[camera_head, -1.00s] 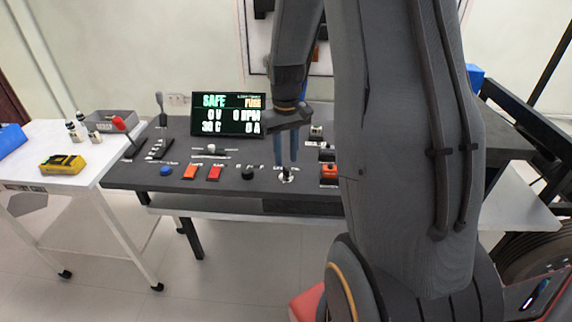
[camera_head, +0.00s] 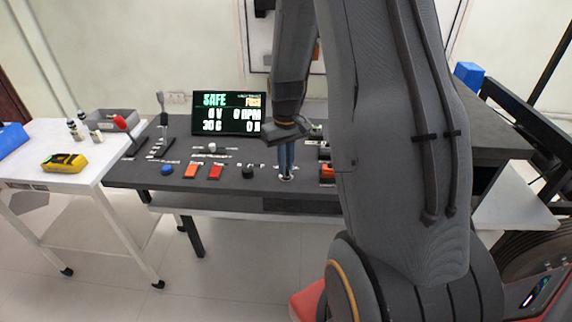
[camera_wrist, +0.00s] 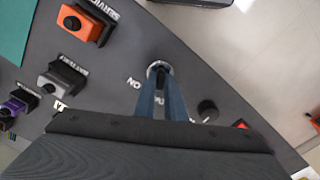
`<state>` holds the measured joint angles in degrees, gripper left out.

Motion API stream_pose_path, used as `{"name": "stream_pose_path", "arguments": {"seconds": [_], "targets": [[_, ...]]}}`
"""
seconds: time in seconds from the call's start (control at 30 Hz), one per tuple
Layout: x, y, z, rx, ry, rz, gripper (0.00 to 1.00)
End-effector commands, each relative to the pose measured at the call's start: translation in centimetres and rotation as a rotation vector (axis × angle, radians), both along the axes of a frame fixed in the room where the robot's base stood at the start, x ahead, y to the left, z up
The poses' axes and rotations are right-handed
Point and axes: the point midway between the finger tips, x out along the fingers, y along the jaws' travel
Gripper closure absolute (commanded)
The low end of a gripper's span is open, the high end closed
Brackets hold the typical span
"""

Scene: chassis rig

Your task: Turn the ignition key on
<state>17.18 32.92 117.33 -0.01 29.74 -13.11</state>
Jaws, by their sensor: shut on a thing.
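The ignition key switch (camera_wrist: 159,68) is a round silver-rimmed lock with a dark key on the dark console top, with an "ON" label beside it in the wrist view. In the head view the switch (camera_head: 286,179) sits near the console's front edge. My gripper (camera_wrist: 161,88) points down at it, its two blue fingers close together and shut on the key. The fingers hide most of the key. In the head view my gripper (camera_head: 286,170) stands directly over the switch. The display (camera_head: 228,113) reads SAFE, with 0 V and 0 A.
A black knob (camera_wrist: 207,110) is close beside the fingers. An orange service switch (camera_wrist: 82,22) and a grey battery switch (camera_wrist: 62,77) stand on the console. Red and orange switches (camera_head: 215,172) line its front. A white cart (camera_head: 60,150) holds a yellow meter (camera_head: 64,162).

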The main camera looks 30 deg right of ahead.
Motion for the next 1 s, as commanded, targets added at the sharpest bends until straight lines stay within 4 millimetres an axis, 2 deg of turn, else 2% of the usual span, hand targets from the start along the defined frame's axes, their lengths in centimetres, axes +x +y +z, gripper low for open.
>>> {"name": "stream_pose_path", "arguments": {"seconds": [0.37,1.0], "targets": [[0.00,-0.03,0.08,0.000,0.000,-0.105,1.00],[-0.04,-0.16,0.09,0.000,0.000,-0.674,1.00]]}}
